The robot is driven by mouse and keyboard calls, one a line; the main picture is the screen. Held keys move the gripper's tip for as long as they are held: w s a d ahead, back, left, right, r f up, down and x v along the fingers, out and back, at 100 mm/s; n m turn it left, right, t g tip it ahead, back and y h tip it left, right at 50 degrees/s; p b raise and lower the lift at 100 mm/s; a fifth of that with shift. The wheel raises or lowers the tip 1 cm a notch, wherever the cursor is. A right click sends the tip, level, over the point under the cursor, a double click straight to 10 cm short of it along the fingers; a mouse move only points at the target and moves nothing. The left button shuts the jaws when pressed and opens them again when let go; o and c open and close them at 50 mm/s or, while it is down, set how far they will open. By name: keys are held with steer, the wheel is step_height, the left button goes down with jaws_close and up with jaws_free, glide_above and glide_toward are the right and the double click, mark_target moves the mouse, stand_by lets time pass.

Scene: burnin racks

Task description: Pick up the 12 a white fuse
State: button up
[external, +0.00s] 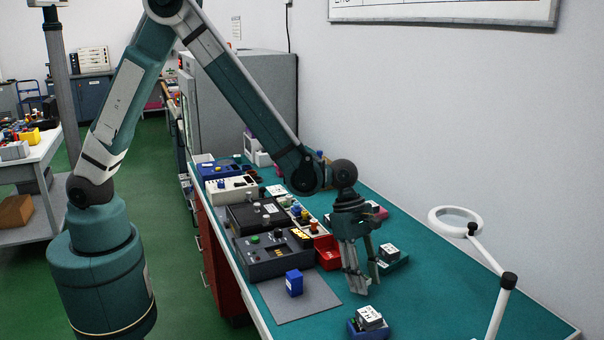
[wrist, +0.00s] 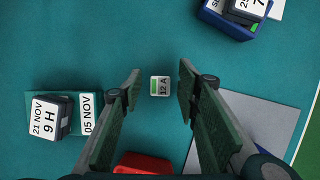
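A small white fuse marked "12 A" (wrist: 160,86), with green on its face, lies on the teal bench top in the wrist view. It sits between the lines of my two fingers, a little beyond centre, with clear gaps on both sides. My gripper (wrist: 158,82) is open and empty, pointing down above the bench. In the external view my gripper (external: 362,288) hangs over the bench, and I cannot make out the fuse there.
Date blocks in a teal tray (wrist: 81,98) stand left of the fuse. A blue tray (wrist: 222,22) with white blocks is at upper right. A red bin (wrist: 143,163) is near my fingers' base. A grey mat (external: 297,303) holds a blue block (external: 294,283). A lamp (external: 455,219) stands at right.

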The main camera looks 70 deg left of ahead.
mark_target(366, 277)
steer(key=shift+c, duration=0.6)
steer(key=c, duration=0.8)
steer(key=shift+r, duration=0.1)
steer(key=shift+r+p, duration=0.3)
steer(key=shift+r, duration=4.6)
